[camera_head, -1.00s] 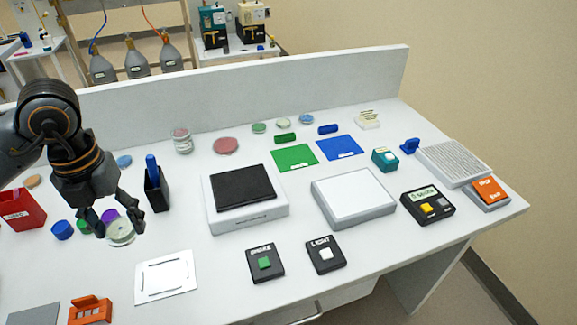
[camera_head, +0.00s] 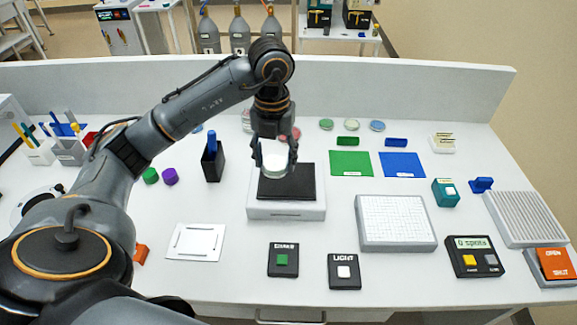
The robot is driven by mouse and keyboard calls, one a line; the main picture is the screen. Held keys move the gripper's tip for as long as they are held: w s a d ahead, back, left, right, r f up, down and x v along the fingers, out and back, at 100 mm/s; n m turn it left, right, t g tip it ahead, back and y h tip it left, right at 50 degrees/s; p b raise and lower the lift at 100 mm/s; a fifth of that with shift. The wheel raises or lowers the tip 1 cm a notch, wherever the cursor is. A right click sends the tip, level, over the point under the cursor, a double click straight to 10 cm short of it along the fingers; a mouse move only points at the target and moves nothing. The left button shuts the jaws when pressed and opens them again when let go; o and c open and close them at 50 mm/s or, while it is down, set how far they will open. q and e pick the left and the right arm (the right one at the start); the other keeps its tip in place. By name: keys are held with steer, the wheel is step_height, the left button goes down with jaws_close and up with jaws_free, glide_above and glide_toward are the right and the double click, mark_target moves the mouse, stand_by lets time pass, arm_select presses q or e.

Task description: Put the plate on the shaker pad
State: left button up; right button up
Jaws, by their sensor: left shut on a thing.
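The plate is a round, clear, pale dish (camera_head: 274,166). My left gripper (camera_head: 274,158) is shut on it, with a finger at each side. The shaker pad is a black square (camera_head: 287,190) on top of a white box. The plate hangs over the back left part of the pad in the head view, roughly level; I cannot tell exactly how high above it. The fingers and plate hide a little of the pad's back edge. My right gripper is not in view.
A SHAKE button (camera_head: 283,260) and a LIGHT button (camera_head: 344,271) stand in front. A white grid-topped box (camera_head: 396,222) is to the right. A black holder (camera_head: 213,163) stands left of the pad. Other dishes (camera_head: 326,125) and green and blue mats (camera_head: 351,163) lie behind.

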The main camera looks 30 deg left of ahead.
arm_select(q)
steer(key=p, duration=0.2)
glide_above(287, 178)
steer(key=f, duration=0.3)
steer(key=s+f, duration=0.1)
steer(key=f, duration=0.1)
steer(key=shift+d, duration=0.15)
steer(key=shift+w+f, duration=0.4)
steer(key=shift+f, duration=0.2)
step_height(287, 178, down, 3)
steer(key=shift+w+p, duration=0.15)
steer(key=shift+p, duration=0.9)
steer(key=shift+f, duration=0.2)
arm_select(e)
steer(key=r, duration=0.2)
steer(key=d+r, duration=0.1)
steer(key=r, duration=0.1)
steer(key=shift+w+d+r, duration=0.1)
arm_select(q)
steer(key=shift+f, duration=0.1)
steer(key=shift+f+b, duration=0.15)
steer(key=shift+b, duration=0.15)
steer(key=o, duration=1.1)
steer(key=shift+o, duration=0.2)
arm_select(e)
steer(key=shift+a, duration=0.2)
